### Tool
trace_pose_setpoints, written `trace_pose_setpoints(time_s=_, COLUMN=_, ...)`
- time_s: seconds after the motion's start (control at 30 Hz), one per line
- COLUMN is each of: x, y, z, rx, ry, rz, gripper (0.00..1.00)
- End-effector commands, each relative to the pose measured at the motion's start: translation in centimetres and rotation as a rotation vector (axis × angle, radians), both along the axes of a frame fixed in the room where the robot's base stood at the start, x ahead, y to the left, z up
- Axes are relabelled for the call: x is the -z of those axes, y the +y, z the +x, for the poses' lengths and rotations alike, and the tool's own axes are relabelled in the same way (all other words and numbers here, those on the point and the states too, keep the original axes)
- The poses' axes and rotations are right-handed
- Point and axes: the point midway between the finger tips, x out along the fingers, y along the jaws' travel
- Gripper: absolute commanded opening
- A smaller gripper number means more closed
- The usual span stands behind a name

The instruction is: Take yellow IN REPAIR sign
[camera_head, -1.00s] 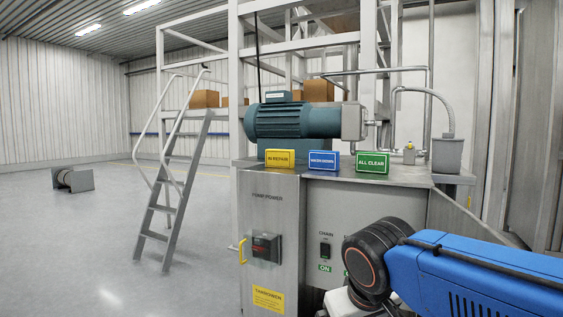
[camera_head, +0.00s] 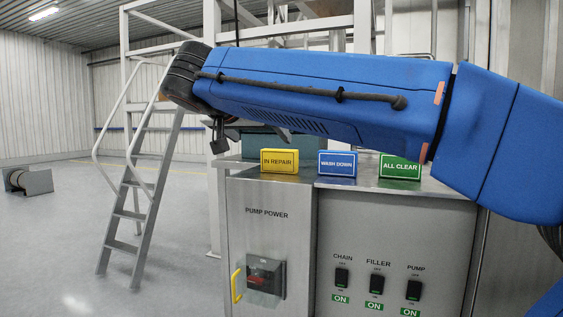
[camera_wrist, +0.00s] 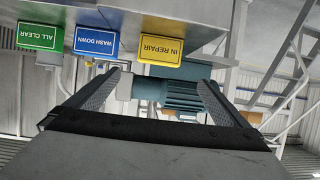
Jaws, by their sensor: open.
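The yellow IN REPAIR sign (camera_head: 279,161) stands on the steel cabinet top, left of the blue WASH DOWN sign (camera_head: 338,164) and the green ALL CLEAR sign (camera_head: 400,166). In the wrist view, which is upside down, the yellow sign (camera_wrist: 161,48) is beyond my fingers, toward the top. My gripper (camera_wrist: 155,84) is open and empty, its two fingers spread wide. In the head view my arm reaches across above the signs, and the gripper is mostly hidden behind it. The yellow sign is not between the fingers.
The cabinet (camera_head: 263,206) carries a pump power switch (camera_head: 265,277), a yellow handle (camera_head: 236,285) and several labelled switches. A teal motor (camera_wrist: 180,94) stands behind the signs. Metal stairs (camera_head: 140,190) are at the left, with open floor around them.

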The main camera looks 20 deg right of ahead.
Motion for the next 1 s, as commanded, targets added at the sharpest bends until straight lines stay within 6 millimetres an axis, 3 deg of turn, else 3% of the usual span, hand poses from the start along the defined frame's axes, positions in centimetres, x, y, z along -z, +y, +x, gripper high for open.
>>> trace_pose_setpoints(time_s=0.7, x=3.8, y=-5.2, z=7.8, rx=0.005, ry=-0.002, rz=0.0, gripper=1.0)
trace_pose_setpoints(time_s=1.0, x=4.6, y=-6.1, z=9.4, rx=0.002, ry=-0.002, rz=0.0, gripper=1.0)
